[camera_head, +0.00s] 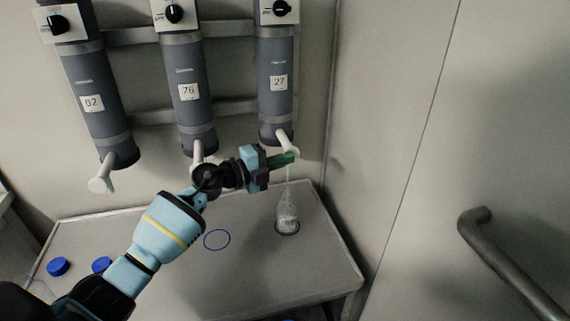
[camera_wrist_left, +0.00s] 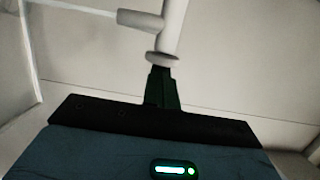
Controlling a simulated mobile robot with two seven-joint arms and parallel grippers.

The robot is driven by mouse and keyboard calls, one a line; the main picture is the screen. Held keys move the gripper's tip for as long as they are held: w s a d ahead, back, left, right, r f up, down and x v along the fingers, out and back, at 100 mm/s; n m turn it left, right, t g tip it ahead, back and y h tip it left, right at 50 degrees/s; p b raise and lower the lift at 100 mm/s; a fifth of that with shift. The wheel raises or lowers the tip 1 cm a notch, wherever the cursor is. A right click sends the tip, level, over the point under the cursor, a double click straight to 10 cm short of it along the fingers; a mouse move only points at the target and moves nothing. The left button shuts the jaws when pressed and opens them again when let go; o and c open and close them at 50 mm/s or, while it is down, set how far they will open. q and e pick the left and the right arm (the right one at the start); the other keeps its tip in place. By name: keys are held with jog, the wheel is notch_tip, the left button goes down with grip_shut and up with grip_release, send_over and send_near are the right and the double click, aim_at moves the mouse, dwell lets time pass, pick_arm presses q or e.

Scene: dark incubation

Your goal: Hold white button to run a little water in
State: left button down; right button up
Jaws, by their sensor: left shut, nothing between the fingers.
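My left gripper (camera_head: 283,159) is shut with nothing between its green fingers, at the bottom of the grey cylinder labelled 27 (camera_head: 276,95). In the left wrist view the fingertips (camera_wrist_left: 162,75) meet the white round button (camera_wrist_left: 162,58), apparently touching it. A white spout (camera_head: 286,141) comes out under the cylinder. A thin pale stream (camera_head: 287,173) falls below it into the mouth of a clear bottle (camera_head: 287,211). The bottle stands upright on a blue ring marking (camera_head: 287,231). The water level inside is unclear. My right gripper is not in view.
Cylinders 76 (camera_head: 190,95) and 02 (camera_head: 92,103) hang to the left on wall rails. An empty blue ring (camera_head: 217,240) and blue caps (camera_head: 57,266) are on the table (camera_head: 240,275). A side wall stands at right with a bar handle (camera_head: 510,270).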

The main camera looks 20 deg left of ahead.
pick_arm(q)
jog(key=shift+w+a+r, duration=0.25)
jog(key=shift+a, duration=0.3)
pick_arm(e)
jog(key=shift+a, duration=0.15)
pick_arm(q)
notch_tip(320, 180, up, 5)
jog(key=p, duration=0.2)
jog(key=s+d, duration=0.3)
jog(key=s, duration=0.5)
jog(key=s+d+p, duration=0.1)
jog(key=s+d, duration=0.2)
jog(key=s, duration=0.4)
jog(key=shift+s+f+p, duration=0.25)
jog(key=shift+s+p, duration=0.05)
jog(key=shift+s, duration=0.1)
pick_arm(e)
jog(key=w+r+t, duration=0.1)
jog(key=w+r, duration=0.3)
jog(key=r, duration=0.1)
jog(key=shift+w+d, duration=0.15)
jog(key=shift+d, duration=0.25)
